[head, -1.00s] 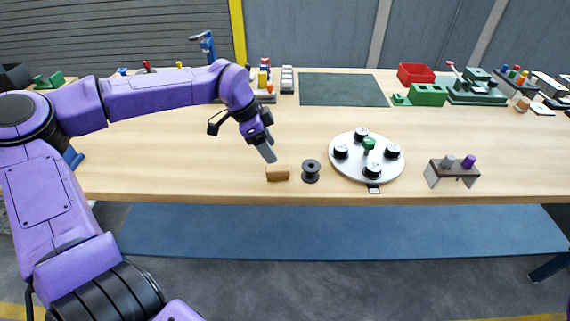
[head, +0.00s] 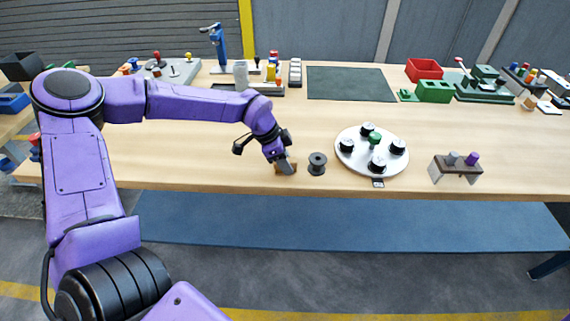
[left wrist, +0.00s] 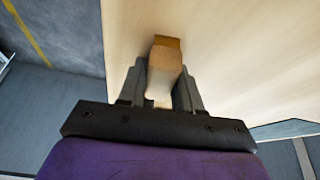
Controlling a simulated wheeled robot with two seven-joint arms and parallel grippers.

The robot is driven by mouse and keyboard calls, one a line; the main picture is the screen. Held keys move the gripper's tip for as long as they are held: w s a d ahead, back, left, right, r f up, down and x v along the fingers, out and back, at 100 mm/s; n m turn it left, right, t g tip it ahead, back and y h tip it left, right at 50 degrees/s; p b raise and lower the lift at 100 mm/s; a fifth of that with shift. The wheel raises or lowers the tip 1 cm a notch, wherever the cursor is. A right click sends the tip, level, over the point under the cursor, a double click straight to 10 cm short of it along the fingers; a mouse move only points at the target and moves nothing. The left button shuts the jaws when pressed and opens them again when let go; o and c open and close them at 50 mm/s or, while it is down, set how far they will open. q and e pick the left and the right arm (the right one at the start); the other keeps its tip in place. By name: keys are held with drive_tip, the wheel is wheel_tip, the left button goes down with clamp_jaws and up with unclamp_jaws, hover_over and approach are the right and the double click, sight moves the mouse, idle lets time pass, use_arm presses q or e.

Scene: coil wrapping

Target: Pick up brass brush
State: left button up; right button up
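A small brown block-like piece, which I take for the brass brush (head: 292,169), lies on the table near its front edge, left of the dark spool (head: 317,164). My left gripper (head: 285,167) is down at it and hides part of it in the head view. In the left wrist view the brush (left wrist: 165,58) shows a brown top and a paler lower part. It stands between the two fingers of the left gripper (left wrist: 162,82), which are apart on either side of it. Whether they press on it cannot be seen. My right gripper is not in view.
A white round plate (head: 350,160) with several black knobs lies right of the spool. A small stand (head: 457,168) with grey and purple pieces is further right. A dark green mat (head: 350,84) and a red bin (head: 424,69) are at the back. The mid-table left is clear.

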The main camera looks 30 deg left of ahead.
sight(289, 159)
use_arm(q)
drive_tip(key=shift+r, duration=0.25)
wheel_tip(289, 159, up, 3)
drive_tip(key=shift+f+b, duration=0.2)
drive_tip(key=shift+b, duration=0.8)
drive_tip(key=s+d+r+b, duration=0.4)
drive_tip(key=s+d+r, duration=0.3)
drive_tip(key=d+r, duration=0.3)
drive_tip(key=shift+s+d, duration=0.25)
drive_tip(key=shift+d, duration=0.7)
drive_tip(key=shift+o, duration=0.7)
drive_tip(key=shift+f, duration=0.1)
